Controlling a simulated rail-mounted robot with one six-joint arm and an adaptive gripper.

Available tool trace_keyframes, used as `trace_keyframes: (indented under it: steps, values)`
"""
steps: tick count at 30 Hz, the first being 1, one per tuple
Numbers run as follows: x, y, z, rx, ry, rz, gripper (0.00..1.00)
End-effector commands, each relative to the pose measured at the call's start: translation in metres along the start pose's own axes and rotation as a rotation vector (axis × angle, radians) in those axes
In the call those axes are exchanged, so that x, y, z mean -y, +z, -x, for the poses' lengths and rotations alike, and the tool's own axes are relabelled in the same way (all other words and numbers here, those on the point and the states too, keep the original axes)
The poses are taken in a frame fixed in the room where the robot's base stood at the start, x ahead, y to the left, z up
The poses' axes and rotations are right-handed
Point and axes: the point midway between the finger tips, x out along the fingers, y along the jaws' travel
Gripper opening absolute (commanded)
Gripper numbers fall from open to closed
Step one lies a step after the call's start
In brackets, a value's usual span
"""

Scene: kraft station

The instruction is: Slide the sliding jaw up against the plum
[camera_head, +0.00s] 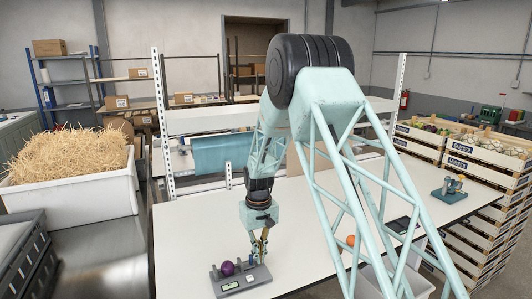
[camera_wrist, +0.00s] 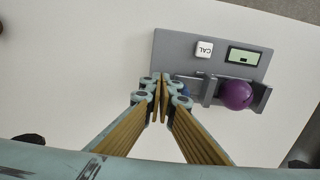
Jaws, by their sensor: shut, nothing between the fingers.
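The grey measuring fixture (camera_head: 262,278) lies on the white table under my gripper; it also shows in the wrist view (camera_wrist: 172,52). The purple plum (camera_wrist: 237,94) sits in it, against or close to the fixed jaw (camera_wrist: 264,98) on the right; the head view shows it too (camera_head: 227,268). The grey sliding jaw (camera_wrist: 210,90) stands just left of the plum; I cannot tell whether they touch. A blue part (camera_wrist: 183,91) is partly hidden behind my fingers. My gripper (camera_wrist: 161,84) is shut and empty, left of the sliding jaw; in the head view it is low over the fixture (camera_head: 262,256).
The fixture carries a white CAL block (camera_wrist: 204,48) and a green display (camera_wrist: 243,56). An orange fruit (camera_head: 350,240) and a dark flat device (camera_head: 398,225) lie to the right. A blue-grey tool (camera_head: 450,190) stands farther right, near stacked crates (camera_head: 478,163). Table left of the fixture is clear.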

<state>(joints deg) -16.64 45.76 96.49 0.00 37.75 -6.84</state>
Motion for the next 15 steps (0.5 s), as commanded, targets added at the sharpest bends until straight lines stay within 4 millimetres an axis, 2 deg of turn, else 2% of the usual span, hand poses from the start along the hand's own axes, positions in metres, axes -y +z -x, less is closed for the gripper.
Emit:
trace_keyframes:
  steps: [15]
  values:
    - [0.0074, -0.0001, -0.0001, 0.0, 0.0, 0.001, 0.0]
